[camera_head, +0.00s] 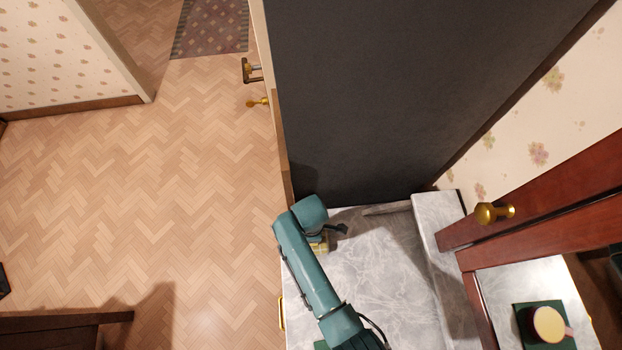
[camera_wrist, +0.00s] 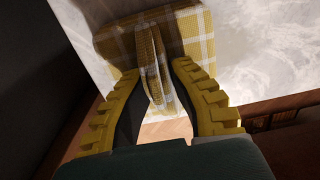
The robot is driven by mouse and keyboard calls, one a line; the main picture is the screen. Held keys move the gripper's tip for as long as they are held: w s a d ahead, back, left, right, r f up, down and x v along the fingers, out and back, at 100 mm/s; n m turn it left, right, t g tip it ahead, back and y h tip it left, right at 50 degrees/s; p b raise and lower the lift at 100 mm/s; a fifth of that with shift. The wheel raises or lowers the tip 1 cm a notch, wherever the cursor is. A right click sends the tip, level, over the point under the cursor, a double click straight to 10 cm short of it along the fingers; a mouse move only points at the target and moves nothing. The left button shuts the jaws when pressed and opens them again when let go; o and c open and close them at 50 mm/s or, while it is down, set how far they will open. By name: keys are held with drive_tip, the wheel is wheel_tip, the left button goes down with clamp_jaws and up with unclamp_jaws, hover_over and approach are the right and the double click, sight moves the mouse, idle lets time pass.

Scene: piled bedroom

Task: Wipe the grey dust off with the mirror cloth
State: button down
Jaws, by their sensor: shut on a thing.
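My gripper (camera_head: 326,236) is over the left part of the grey marble top (camera_head: 385,260), near its left edge. In the wrist view its yellow ribbed fingers (camera_wrist: 155,75) are closed on an upright fold of a yellow-and-white checked cloth (camera_wrist: 112,45). The rest of the cloth spreads flat beyond the fingers, seemingly against the marble. In the head view only a small yellowish bit of cloth (camera_head: 318,244) shows beside my gripper. I cannot clearly tell grey dust from the marble's own veining.
A dark panel (camera_head: 400,90) stands behind the marble top. At right is a red wooden frame with a brass knob (camera_head: 494,212). Its mirror glass shows a cup (camera_head: 549,323) and a green mat. A raised marble ledge (camera_head: 438,222) borders the top. Open parquet floor (camera_head: 150,190) lies left.

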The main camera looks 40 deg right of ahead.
drive_tip(key=shift+f, duration=0.35)
drive_tip(key=shift+f, duration=0.2)
drive_tip(key=shift+s+a, duration=0.15)
drive_tip(key=s+a, duration=0.1)
drive_tip(key=s, duration=0.1)
drive_tip(key=s+a, duration=0.4)
drive_tip(key=s, duration=0.1)
drive_tip(key=shift+s+a+r, duration=0.1)
drive_tip(key=shift+a, duration=0.15)
idle(0.5)
